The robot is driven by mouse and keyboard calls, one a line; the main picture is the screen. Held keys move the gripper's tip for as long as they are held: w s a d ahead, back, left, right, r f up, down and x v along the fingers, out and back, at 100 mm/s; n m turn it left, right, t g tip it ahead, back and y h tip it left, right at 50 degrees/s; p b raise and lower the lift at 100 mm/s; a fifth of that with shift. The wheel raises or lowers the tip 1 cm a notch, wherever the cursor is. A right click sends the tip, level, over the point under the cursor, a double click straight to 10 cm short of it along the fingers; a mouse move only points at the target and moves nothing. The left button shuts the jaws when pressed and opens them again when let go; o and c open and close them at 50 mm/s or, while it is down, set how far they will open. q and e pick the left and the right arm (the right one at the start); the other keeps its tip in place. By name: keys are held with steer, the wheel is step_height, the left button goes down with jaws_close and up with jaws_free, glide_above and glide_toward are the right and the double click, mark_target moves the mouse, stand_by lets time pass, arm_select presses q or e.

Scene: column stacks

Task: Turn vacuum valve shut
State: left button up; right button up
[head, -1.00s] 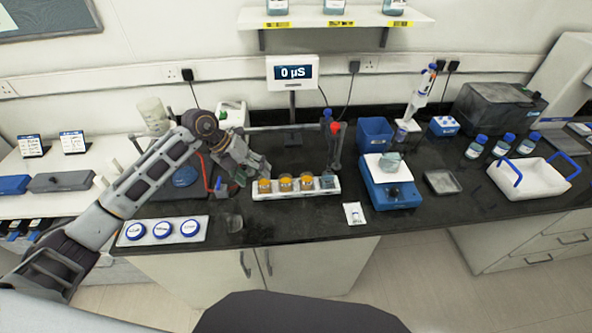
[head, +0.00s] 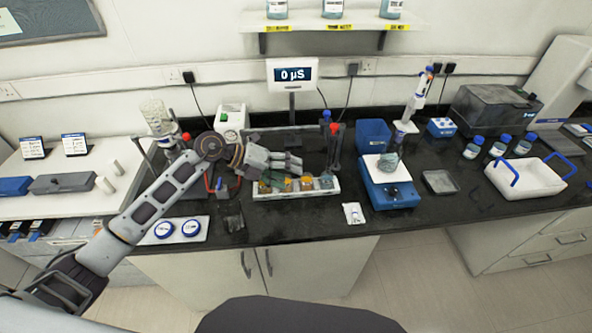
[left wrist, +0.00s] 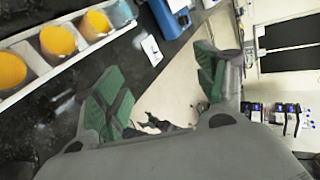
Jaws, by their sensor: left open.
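My left gripper (head: 288,168) is open and empty, above the back of the white rack (head: 262,193) with orange and blue-grey cups. In the left wrist view its two green-padded fingers (left wrist: 160,88) stand wide apart with nothing between them. A small blue upright piece (head: 219,184) beside red tubing (head: 207,182) stands at the rack's left end. A red knob (head: 335,127) and a blue knob (head: 326,115) top posts behind the rack's right end. I cannot tell for certain which part is the vacuum valve. My right gripper is not in view.
A blue balance (head: 392,195) and a small white card (head: 353,213) are right of the rack. The display (head: 292,74) stands behind.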

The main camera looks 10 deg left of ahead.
arm_select(q)
steer(key=shift+s+d+r+n+t+h, duration=0.25)
steer(key=shift+d+r+h, duration=0.3)
steer(key=shift+d+r, duration=0.2)
steer(key=shift+s+d+r+n+t+h, duration=0.15)
steer(key=shift+s+d+r+t+h, duration=0.1)
steer(key=shift+d+r+h, duration=0.4)
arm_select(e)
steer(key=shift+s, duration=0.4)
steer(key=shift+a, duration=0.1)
